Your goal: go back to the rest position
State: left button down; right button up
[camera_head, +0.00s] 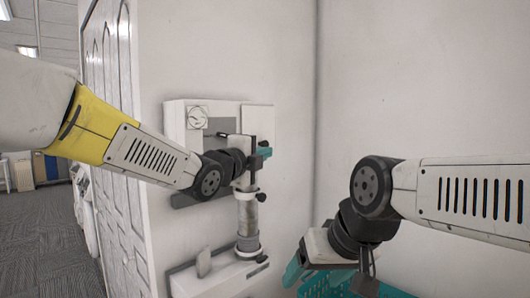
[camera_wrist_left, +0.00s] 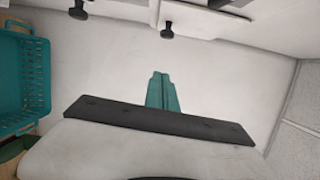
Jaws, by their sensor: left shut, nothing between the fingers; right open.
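My left gripper (camera_head: 265,150) is in front of the white wall-mounted device (camera_head: 257,120), in the middle of the head view. Its teal fingers are together and empty in the left wrist view (camera_wrist_left: 161,92). Parts of the device are hidden behind my left arm. My right gripper (camera_head: 325,278) is low in the head view, right of the device, pointing down. It is open, and its fingertips are partly hidden or cut off by the lower edge.
A clear cylinder (camera_head: 247,215) stands upright on a white base (camera_head: 222,276) below my left gripper. A teal basket (camera_wrist_left: 22,75) is at the left of the wrist view. A panelled door (camera_head: 113,120) is at left; carpet (camera_head: 50,245) lies beyond.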

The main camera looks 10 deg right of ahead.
pick_arm(q)
jog(key=s+a+f+n+g+y, duration=0.2)
jog(key=s+a+f+n+y, duration=0.25)
jog(key=a+n, duration=0.3)
jog(key=s+a+f+n+g+y, duration=0.1)
jog(key=s+a+f+n+y, duration=0.2)
jog(key=a+f+n, duration=0.45)
jog(key=s+a+f+n+g, duration=0.3)
jog(key=s+n, duration=0.2)
jog(key=s, duration=0.3)
jog(key=s+a+f+n+g, duration=0.2)
jog(key=s+a+f+n, duration=0.1)
jog(key=s, duration=0.4)
jog(key=shift+s+a+f+n+g+y, duration=0.4)
jog(key=shift+f+n, duration=0.15)
jog(key=shift+n, duration=0.45)
pick_arm(e)
jog(key=shift+c, duration=0.4)
